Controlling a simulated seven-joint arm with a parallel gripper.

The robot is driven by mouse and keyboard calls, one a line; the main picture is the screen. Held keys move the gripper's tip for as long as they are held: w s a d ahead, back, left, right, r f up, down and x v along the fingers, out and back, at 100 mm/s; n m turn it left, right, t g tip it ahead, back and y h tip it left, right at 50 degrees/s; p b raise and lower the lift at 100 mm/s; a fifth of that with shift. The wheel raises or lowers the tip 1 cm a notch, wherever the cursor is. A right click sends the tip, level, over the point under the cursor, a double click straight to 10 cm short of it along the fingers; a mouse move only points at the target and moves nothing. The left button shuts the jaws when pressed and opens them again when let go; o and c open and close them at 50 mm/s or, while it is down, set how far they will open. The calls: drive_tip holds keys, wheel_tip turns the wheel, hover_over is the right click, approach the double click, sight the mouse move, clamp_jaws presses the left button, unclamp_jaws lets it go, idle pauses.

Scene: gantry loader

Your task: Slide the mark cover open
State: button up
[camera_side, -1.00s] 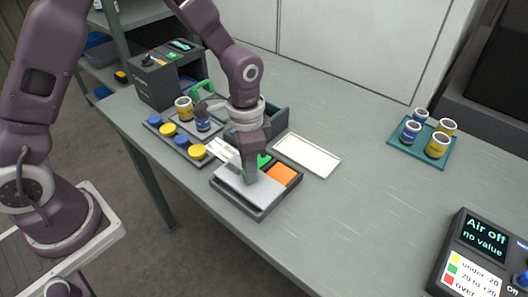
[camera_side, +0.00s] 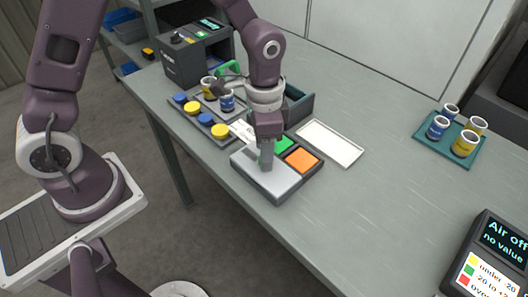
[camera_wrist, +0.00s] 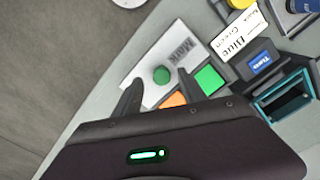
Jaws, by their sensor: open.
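The mark cover (camera_side: 275,183) is a light grey plate on a low dark box (camera_side: 322,168) near the table's front edge. In the wrist view the cover (camera_wrist: 144,68) carries the word MARK and a round green knob (camera_wrist: 161,75). A green pad (camera_side: 284,144) and an orange pad (camera_side: 303,160) show beside it, uncovered. My gripper (camera_side: 266,166) points down over the cover. In the wrist view my gripper (camera_wrist: 155,79) has its fingers apart, one on each side of the knob. Whether they touch the knob or cover cannot be told.
A white tray (camera_side: 330,142) lies to the right. A teal tray (camera_side: 480,157) with cups and a display unit (camera_side: 490,260) stand farther right.

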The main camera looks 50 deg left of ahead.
wheel_tip(320, 180, up, 6)
drive_tip(key=shift+f, duration=0.15)
drive_tip(key=s+a+r+n+t, duration=0.2)
drive_tip(key=s+a+r+n, duration=0.1)
drive_tip(key=s+r, duration=0.4)
drive_tip(key=s+a+r+n+t, duration=0.3)
drive_tip(key=s+a+r, duration=0.2)
drive_tip(key=s, duration=0.5)
wheel_tip(320, 180, up, 2)
drive_tip(key=shift+r+n+t, duration=0.1)
drive_tip(key=shift+n+t, duration=0.2)
drive_tip(key=shift+n, duration=0.1)
